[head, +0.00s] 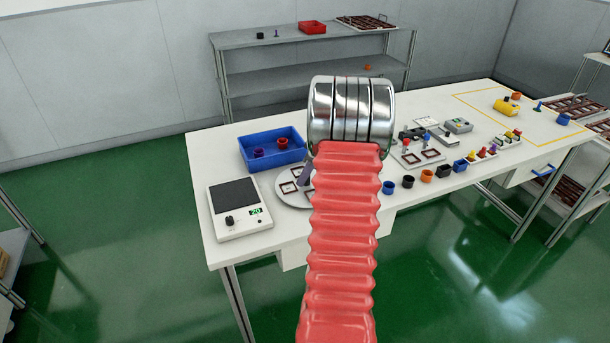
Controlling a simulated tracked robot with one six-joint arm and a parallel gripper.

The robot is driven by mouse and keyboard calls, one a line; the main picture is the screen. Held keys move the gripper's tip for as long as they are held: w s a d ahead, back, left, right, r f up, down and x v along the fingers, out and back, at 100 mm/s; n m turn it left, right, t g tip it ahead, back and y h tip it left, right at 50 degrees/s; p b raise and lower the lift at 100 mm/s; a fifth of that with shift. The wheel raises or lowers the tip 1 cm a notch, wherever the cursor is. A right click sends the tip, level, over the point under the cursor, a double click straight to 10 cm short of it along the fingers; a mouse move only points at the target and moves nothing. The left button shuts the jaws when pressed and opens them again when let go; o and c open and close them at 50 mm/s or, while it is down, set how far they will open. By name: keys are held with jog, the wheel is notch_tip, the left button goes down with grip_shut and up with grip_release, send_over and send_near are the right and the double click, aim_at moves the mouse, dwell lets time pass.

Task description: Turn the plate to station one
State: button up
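The plate (292,201) is a round, pale grey disc on the white bench, with dark-framed square spots on it. Only its left part shows; my red bellows arm and its shiny metal joint cover the right side. A slanted purple-grey piece stands up at the plate (305,175), partly hidden by my arm, and I cannot tell what it belongs to. No station number is readable. My gripper's fingers are hidden behind the arm, so its relation to the plate cannot be seen.
A box with a dark top and a green display (238,209) stands left of the plate. A blue bin (258,160) with small pots is behind it. Small coloured pots (427,175) line the front edge at right. A grey shelf (270,85) stands behind the bench.

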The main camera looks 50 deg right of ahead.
grip_shut()
jog(key=shift+a, duration=0.1)
dwell(0.4)
jog(key=shift+d, duration=0.25)
